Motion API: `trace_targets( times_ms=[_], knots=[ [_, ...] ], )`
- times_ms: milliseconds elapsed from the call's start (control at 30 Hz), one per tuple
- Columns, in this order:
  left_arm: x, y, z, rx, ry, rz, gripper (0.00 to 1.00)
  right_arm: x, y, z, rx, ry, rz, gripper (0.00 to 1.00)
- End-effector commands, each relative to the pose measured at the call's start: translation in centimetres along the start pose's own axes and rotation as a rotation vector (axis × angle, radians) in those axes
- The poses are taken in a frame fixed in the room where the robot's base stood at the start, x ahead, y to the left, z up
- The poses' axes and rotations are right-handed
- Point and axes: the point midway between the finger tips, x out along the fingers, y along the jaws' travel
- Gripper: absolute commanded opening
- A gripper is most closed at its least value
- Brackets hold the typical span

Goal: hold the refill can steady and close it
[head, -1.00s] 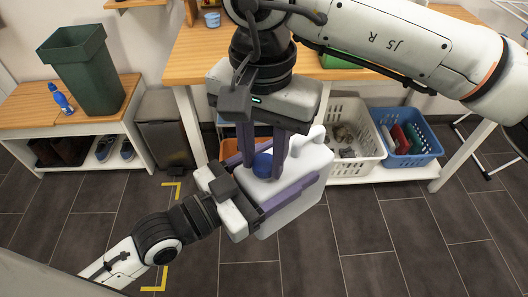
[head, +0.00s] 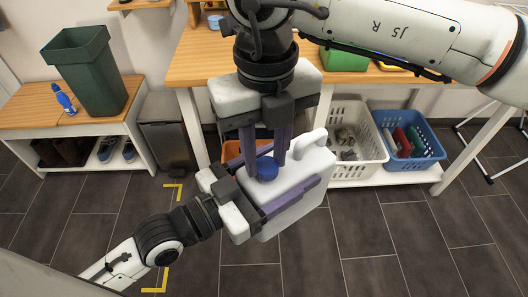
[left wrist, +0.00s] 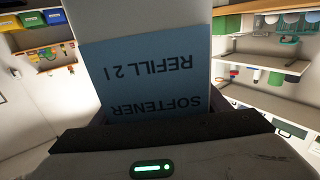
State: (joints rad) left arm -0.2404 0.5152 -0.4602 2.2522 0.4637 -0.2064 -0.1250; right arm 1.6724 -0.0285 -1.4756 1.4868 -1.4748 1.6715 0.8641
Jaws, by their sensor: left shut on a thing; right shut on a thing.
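The white refill can (head: 298,178) has a moulded handle and stands tilted in the head view, held off the floor. My left gripper (head: 296,165) is shut on the can's body, one purple finger along the near side and the other behind. In the left wrist view the can (left wrist: 140,22) shows a blue label reading "SOFTENER REFILL 2 l" upside down. My right gripper (head: 265,163) points down from above and is shut on the blue cap (head: 267,171), which sits at the can's mouth. The fingers partly hide the cap; its thread is not visible.
Behind the can is a wooden table (head: 195,62) with a lower shelf holding a white basket (head: 372,142) and a blue basket (head: 428,157). A low bench (head: 25,108) with a green bin (head: 92,80) stands left. The tiled floor in front is clear.

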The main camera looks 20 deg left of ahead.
Motion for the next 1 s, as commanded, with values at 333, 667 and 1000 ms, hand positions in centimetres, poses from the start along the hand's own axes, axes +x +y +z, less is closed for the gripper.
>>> trace_targets(
  times_ms=[333, 667, 1000],
  knots=[
    [0.0, 0.2, -0.5, 0.001, 0.013, 0.002, 0.06, -0.1, -0.5, 0.0, 0.796, -0.009, 0.003, 0.09],
    [0.0, 0.2, -0.5, 0.001, 0.013, 0.003, 0.06, -0.1, -0.7, -0.3, 1.508, -0.009, 0.007, 0.09],
    [0.0, 0.1, -0.5, 0.001, 0.012, 0.002, 0.06, -0.1, 0.0, -0.9, 2.024, -0.013, -0.005, 0.09]
  ],
)
